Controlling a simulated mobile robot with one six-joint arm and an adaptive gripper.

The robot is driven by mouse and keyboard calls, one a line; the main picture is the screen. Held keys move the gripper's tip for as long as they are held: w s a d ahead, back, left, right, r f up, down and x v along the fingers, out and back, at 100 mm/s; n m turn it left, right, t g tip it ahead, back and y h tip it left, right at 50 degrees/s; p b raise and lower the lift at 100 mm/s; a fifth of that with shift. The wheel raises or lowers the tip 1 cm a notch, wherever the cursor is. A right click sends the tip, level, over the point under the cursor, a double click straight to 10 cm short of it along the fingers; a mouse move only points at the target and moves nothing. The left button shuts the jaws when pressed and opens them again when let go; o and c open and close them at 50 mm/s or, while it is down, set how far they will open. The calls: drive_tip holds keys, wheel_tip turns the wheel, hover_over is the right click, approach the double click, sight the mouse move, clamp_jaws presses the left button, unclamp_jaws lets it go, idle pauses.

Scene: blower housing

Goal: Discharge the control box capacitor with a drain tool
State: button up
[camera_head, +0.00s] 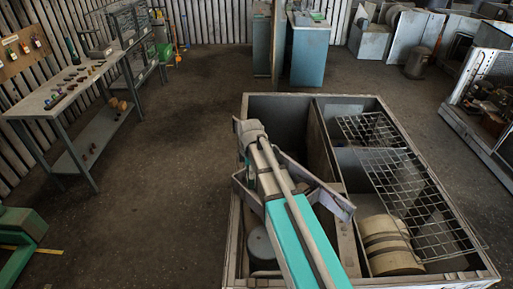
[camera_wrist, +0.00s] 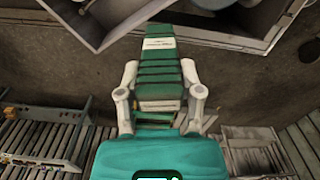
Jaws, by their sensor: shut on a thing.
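My gripper (camera_wrist: 160,82) is in the wrist view, its two pale fingers closed on either side of a green banded object (camera_wrist: 160,55). The object has dark bands and a white label near its far end, and it points away from my gripper. It may be the drain tool, but I cannot read the label. In the head view my arm reaches over an open grey housing (camera_head: 385,104), and the gripper and held object cannot be made out there. I cannot identify the control box or its capacitor in either view.
The housing holds a wire grille (camera_head: 400,185), a beige drum (camera_head: 388,245) and a dark round part (camera_head: 262,247). A workbench (camera_head: 45,103) with small items stands at the left. Teal cabinets (camera_head: 309,52) stand at the back. The floor between bench and housing is clear.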

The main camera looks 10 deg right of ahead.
drive_tip(key=w+d+n, duration=0.2)
drive_tip(key=w+n, duration=0.1)
drive_tip(key=w, duration=0.3)
drive_tip(key=w+d+n, duration=0.2)
drive_tip(key=w, duration=0.4)
drive_tip(key=shift+w+d+n, duration=0.2)
drive_tip(key=shift+d+n, duration=0.05)
drive_tip(key=shift+n, duration=0.15)
drive_tip(key=shift+f, duration=0.15)
drive_tip(key=shift+f+b, duration=2.8)
drive_tip(key=shift+b, duration=0.2)
drive_tip(key=shift+f+b, duration=0.7)
idle(1.4)
drive_tip(key=shift+r, duration=0.1)
idle(0.9)
